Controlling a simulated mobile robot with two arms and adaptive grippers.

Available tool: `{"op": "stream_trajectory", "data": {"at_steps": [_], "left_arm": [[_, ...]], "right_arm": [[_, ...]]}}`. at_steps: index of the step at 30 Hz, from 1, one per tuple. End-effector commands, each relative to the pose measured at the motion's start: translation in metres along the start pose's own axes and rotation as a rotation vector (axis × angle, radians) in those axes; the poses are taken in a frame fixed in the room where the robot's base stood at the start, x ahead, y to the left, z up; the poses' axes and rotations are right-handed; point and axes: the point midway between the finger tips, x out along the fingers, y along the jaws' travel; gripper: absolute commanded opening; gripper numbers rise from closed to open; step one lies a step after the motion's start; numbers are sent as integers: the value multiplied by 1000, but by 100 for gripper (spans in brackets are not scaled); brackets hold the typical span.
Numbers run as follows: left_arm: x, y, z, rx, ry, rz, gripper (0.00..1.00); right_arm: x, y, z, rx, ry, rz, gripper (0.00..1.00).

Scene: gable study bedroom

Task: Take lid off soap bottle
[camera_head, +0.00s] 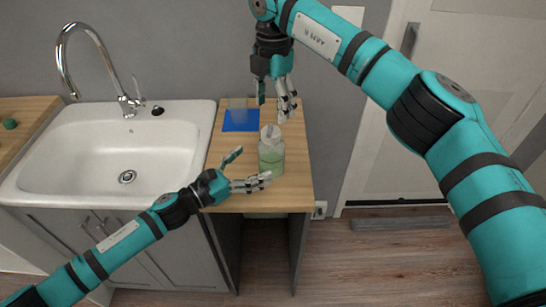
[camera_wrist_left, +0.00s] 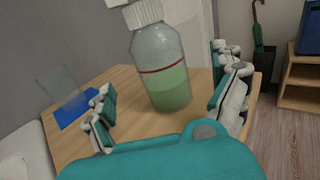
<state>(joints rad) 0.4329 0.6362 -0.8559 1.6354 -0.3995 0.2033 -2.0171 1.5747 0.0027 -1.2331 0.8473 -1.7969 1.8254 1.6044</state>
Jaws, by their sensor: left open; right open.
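The soap bottle (camera_head: 271,158) is clear, with green liquid in its lower part, and stands upright on the wooden counter. It also shows in the left wrist view (camera_wrist_left: 163,72), with a red line around it. Its pale ribbed lid (camera_wrist_left: 143,13) is on the neck; the lid's top shows in the head view (camera_head: 270,132). My left gripper (camera_head: 251,167) is open at the bottle's near left, with the bottle between its spread fingers in the wrist view. My right gripper (camera_head: 276,104) is open and empty, pointing down above and behind the bottle.
A clear glass (camera_head: 237,104) stands on a blue square (camera_head: 240,122) at the counter's back left. A white sink (camera_head: 60,150) with a tall faucet (camera_head: 97,50) is left. The wooden counter (camera_head: 296,190) is narrow, with its right edge close to the bottle.

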Motion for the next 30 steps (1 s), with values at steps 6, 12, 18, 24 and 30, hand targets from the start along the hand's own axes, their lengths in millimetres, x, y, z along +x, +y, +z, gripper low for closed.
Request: {"op": "stream_trajectory", "data": {"at_steps": [6, 12, 18, 24, 30], "left_arm": [[43, 0, 1, -1, -1, 0, 95], [68, 0, 0, -1, 0, 0, 95], [76, 0, 0, -1, 1, 1, 95], [76, 0, 0, -1, 1, 1, 95], [76, 0, 0, -1, 1, 1, 73]], "right_arm": [[0, 1, -1, -3, 0, 1, 63], [0, 0, -1, -3, 0, 1, 63], [0, 0, -1, -3, 1, 1, 63], [0, 0, -1, -3, 1, 1, 63], [0, 0, -1, -3, 1, 1, 63]]}}
